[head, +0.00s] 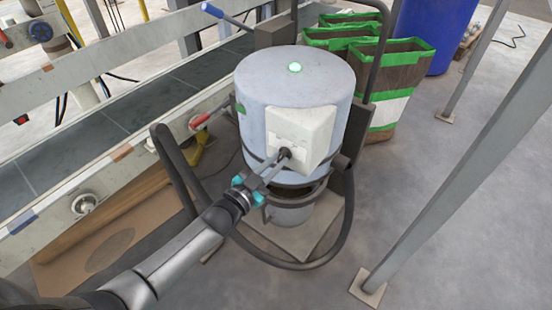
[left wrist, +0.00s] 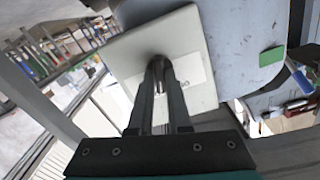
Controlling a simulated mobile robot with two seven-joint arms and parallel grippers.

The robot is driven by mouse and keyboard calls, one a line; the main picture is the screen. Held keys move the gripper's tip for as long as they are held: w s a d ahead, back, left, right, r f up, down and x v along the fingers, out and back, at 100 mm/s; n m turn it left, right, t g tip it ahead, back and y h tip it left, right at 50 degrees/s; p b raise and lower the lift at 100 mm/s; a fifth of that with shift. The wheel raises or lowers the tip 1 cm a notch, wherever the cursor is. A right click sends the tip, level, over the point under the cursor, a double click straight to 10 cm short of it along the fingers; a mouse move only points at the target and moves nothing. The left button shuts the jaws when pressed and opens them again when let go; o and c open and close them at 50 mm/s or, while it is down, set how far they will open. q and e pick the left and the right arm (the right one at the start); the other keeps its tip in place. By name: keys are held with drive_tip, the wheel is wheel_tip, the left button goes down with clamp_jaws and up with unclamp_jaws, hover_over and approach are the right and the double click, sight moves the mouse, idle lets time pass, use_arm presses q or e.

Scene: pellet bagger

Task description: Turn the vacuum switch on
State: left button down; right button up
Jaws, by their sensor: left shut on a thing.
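The vacuum (head: 262,90) is a pale grey-blue drum with a light switch box (head: 318,128) on its side. A small dark switch (head: 285,152) is on the face of the box. My left gripper (head: 282,157) reaches in from the lower left and is shut on the switch. In the left wrist view the fingertips (left wrist: 159,66) close at the middle of the box face (left wrist: 203,60) and largely hide the switch and part of its label. A round lamp (head: 295,67) on the drum's top glows green. My right gripper is out of view.
A dark hose (head: 270,262) loops around the drum's front. A conveyor (head: 80,145) runs along the left. Brown bags with green edges (head: 400,85) and a blue barrel (head: 436,35) stand behind. A grey post (head: 460,170) is at right; floor near it is clear.

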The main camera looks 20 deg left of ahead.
use_arm(q)
drive_tip(key=shift+m, duration=1.2)
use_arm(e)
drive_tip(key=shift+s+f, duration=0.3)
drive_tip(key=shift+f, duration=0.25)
use_arm(q)
drive_tip(key=c, duration=0.9)
unclamp_jaws()
drive_tip(key=shift+o, duration=0.2)
drive_tip(key=shift+s+p, duration=0.15)
drive_tip(key=shift+p, duration=0.15)
drive_tip(key=shift+s+a, duration=0.15)
drive_tip(key=shift+s, duration=0.1)
drive_tip(key=p+v, duration=0.4)
drive_tip(key=v, duration=1)
drive_tip(key=shift+s, duration=0.2)
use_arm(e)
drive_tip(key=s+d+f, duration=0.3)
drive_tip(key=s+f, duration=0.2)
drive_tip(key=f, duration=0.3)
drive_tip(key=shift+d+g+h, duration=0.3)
